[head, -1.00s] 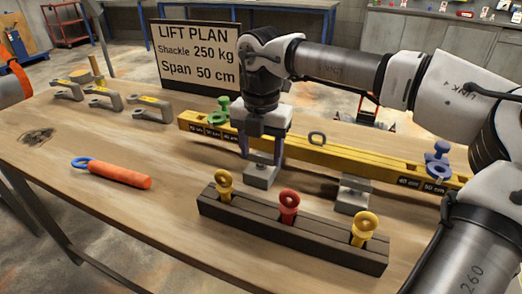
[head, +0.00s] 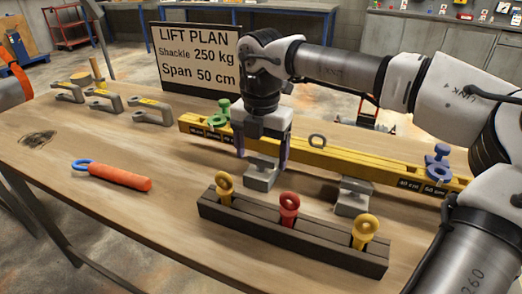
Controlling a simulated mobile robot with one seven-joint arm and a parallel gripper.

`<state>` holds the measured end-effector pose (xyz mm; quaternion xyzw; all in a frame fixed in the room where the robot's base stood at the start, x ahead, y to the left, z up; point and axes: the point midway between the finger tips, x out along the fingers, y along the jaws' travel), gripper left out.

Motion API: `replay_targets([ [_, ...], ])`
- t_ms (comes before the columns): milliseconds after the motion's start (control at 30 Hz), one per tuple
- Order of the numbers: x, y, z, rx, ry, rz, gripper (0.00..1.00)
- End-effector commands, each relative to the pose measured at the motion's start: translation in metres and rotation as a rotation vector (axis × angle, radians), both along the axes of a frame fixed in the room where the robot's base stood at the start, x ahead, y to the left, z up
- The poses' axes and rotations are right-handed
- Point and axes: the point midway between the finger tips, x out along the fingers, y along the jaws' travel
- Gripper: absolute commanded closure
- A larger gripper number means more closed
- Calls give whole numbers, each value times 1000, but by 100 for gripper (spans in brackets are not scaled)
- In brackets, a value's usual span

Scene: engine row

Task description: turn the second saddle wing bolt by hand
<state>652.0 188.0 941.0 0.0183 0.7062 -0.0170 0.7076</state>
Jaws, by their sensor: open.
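The yellow lifting beam (head: 345,164) lies across the bench on grey support blocks. A green wing bolt (head: 221,110) stands on its left end and a blue wing bolt (head: 438,155) on its right end, with a blue ring part just below. The frame does not show which one counts as second. My gripper (head: 261,158) points down over the beam, right of the green bolt and far left of the blue one. Its fingers are open, one on each side of a grey support block (head: 260,178). What is between them higher up is hidden by the gripper body.
A dark rack (head: 290,238) with two yellow eye pins and one red one stands in front. An orange-handled tool (head: 120,177) lies at left. Grey shackles (head: 103,100) lie behind it. The lift plan sign (head: 190,55) stands at the back. Bare bench lies front left.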

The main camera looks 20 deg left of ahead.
Motion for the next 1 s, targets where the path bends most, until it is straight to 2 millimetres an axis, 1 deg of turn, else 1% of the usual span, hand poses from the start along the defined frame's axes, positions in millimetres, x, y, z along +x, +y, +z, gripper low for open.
replay_targets([
  [167,0,0,3,-1,1,0,22],
  [267,0,0,14,1,0,0,22],
  [367,0,0,32,2,1,0,22],
  [600,0,1,89,3,0,1,22],
  [700,0,1,109,3,0,1,22],
  [833,0,1,127,2,0,1,22],
  [1000,0,0,137,0,1,0,22],
])
